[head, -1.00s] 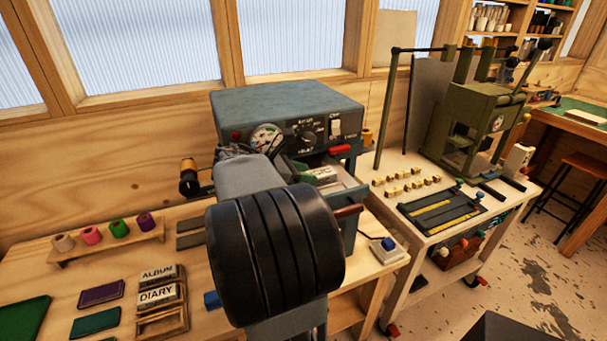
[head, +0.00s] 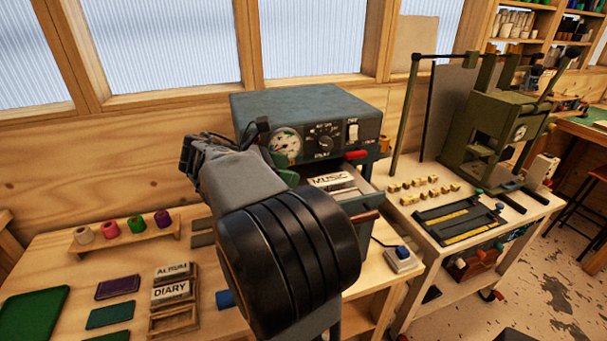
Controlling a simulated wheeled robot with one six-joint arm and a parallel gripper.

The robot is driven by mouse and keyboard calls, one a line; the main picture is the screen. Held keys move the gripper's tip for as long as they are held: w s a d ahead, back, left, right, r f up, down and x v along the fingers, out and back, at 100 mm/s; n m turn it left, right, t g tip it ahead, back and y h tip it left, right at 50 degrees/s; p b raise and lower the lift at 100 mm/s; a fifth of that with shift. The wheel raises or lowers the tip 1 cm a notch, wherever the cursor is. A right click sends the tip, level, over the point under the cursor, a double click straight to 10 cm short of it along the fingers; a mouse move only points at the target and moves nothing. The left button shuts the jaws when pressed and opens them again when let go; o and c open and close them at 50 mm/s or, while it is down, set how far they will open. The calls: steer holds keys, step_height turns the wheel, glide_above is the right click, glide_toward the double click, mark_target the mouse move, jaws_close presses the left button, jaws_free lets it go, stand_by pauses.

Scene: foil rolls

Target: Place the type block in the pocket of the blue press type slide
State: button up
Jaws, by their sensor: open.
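The type block (head: 328,179), a pale block with dark lettering that looks like MUSIC, lies in the pulled-out slide (head: 367,197) of the blue press (head: 308,101). It appears to be in the pocket area, but I cannot tell whether it sits flat, as my arm hides the near left part of the slide. My gripper (head: 192,155) is up and to the left of the press, apart from the block, seen from behind. It is open and I see nothing in it; its fingertips are mostly hidden.
A wooden rack (head: 170,322) holds ALBUM and DIARY blocks, with its front slot empty. Coloured foil rolls (head: 136,225) stand on a shelf behind. A blue-button box (head: 402,260) sits right of my arm. A green press (head: 490,137) stands on the right cart.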

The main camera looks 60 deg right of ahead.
steer(key=shift+v, duration=1.3)
